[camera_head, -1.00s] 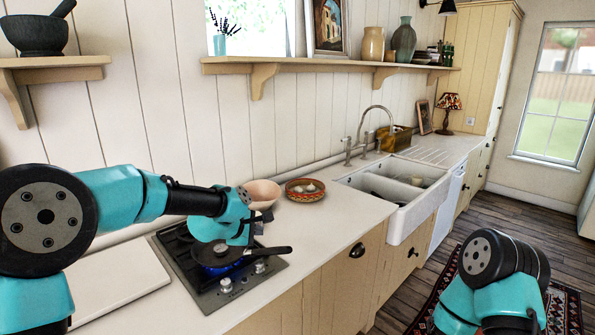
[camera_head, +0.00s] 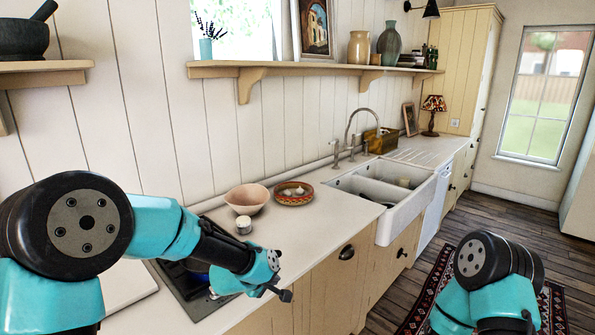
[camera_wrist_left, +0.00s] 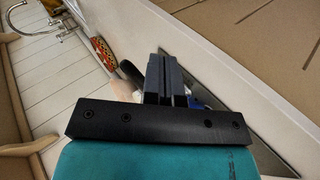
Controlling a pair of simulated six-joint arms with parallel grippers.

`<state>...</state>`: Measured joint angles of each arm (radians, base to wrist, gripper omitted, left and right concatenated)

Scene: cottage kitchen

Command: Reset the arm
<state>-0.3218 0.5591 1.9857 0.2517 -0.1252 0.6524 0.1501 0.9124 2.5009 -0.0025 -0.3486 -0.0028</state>
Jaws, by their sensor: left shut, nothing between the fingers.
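My left arm comes in from the left in the head view. Its gripper (camera_head: 284,293) is shut and empty, over the front edge of the counter (camera_head: 314,227), to the right of the dark hob (camera_head: 172,278). In the left wrist view the dark fingers (camera_wrist_left: 166,78) are closed together with nothing between them. The arm hides most of the hob and the pan on it. My right arm shows only in part at the lower right; its gripper is out of view.
A pink bowl (camera_head: 247,199), a patterned dish (camera_head: 293,194) and a small white-topped jar (camera_head: 244,225) stand on the counter behind the gripper. The white sink (camera_head: 409,214) is farther right. A shelf (camera_head: 310,68) runs along the wall. Floor space lies in front of the cabinets.

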